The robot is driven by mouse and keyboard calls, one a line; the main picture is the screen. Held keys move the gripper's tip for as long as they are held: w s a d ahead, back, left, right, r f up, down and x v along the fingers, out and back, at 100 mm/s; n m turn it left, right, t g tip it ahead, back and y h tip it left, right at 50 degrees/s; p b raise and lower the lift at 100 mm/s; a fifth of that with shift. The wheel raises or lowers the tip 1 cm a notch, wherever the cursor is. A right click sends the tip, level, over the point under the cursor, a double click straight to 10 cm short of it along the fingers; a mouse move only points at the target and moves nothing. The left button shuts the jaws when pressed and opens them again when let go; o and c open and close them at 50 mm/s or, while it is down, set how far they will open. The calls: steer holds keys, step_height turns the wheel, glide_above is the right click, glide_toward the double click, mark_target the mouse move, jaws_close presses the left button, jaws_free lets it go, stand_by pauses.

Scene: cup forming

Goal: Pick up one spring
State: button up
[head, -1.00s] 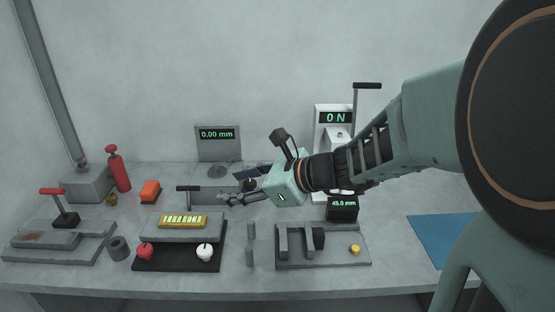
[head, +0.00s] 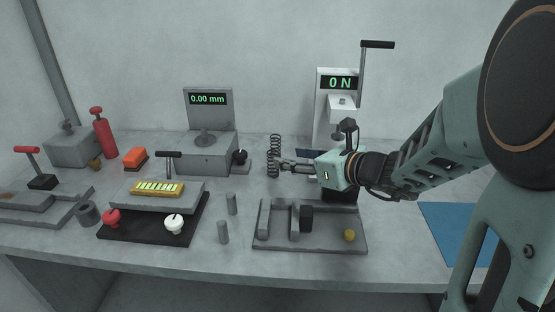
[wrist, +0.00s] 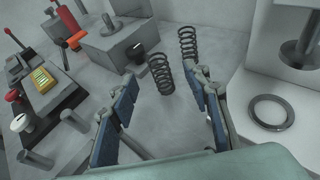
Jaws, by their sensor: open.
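Two dark coil springs stand upright on the table, one behind the other. The nearer spring (head: 272,164) is just left of my fingertips in the head view; it also shows in the wrist view (wrist: 161,74). The farther spring (head: 275,142) stands behind it; in the wrist view (wrist: 188,43) it is up and to the right. My gripper (head: 284,166) is open and empty, reaching left. In the wrist view its blue-padded fingers (wrist: 157,97) are spread wide, with the nearer spring ahead of the gap between them. I cannot tell whether the fingertips have reached around it.
A grey gauge block with a 0.00 mm display (head: 208,98) stands left of the springs. The white force press (head: 338,100) is behind my gripper. A grey fixture tray (head: 310,245) and small grey cylinders (head: 223,233) are in front. A metal ring (wrist: 270,113) lies on the press base.

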mark_target(273, 152)
steer(key=b+x, duration=0.2)
steer(key=x, duration=0.6)
steer(key=shift+a, duration=0.1)
steer(key=c, duration=1.1)
